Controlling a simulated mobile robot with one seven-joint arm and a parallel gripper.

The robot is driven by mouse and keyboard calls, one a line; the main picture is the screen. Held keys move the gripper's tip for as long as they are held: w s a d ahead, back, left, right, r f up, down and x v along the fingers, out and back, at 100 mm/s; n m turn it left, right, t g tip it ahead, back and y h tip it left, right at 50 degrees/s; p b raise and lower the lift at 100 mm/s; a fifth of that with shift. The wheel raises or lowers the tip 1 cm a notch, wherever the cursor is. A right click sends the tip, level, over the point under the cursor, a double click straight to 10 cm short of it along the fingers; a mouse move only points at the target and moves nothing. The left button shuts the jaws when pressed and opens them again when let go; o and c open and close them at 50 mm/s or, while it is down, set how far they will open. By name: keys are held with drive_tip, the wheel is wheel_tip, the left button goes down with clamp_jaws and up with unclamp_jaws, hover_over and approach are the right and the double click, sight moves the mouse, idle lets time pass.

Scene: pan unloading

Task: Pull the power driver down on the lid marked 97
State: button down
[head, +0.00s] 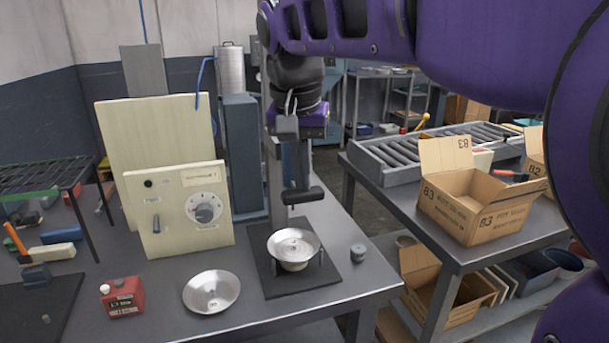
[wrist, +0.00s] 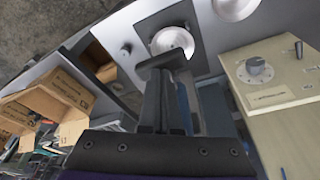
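The power driver (head: 303,196) is a dark tool with a crosswise handle, hanging by a tall grey post. Its thin tip points down above a round silver lid (head: 293,243), apart from it. That lid sits over a pan on a dark square plate (head: 317,279); it also shows in the wrist view (wrist: 172,40). A second silver lid or dish (head: 211,291) lies to its left on the table. Their marks are too small to read surely. My gripper (wrist: 165,68) reaches down at the driver's handle. Its fingertips merge with the dark handle, so I cannot tell whether they grip it.
A cream control box (head: 180,210) with a dial stands left of the plate. A small grey knob (head: 357,252) is right of the plate. An open carton (head: 478,205) stands on the right bench.

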wheel_tip(320, 180, down, 10)
drive_tip(key=shift+r, duration=0.2)
idle(1.4)
drive_tip(key=shift+s+f, duration=0.1)
drive_tip(key=shift+s, duration=0.1)
idle(0.4)
drive_tip(key=shift+p, duration=0.3)
wheel_tip(320, 180, up, 2)
drive_tip(key=shift+w+r+p, duration=0.1)
drive_tip(key=shift+w+p, duration=0.05)
drive_tip(key=shift+p, duration=0.6)
drive_tip(key=shift+r+p, duration=4.6)
drive_tip(key=shift+r, duration=1.75)
wheel_tip(320, 180, up, 12)
hover_over(302, 203)
drive_tip(key=w, duration=0.1)
drive_tip(key=shift+f, duration=0.2)
drive_tip(key=shift+w+d, duration=0.1)
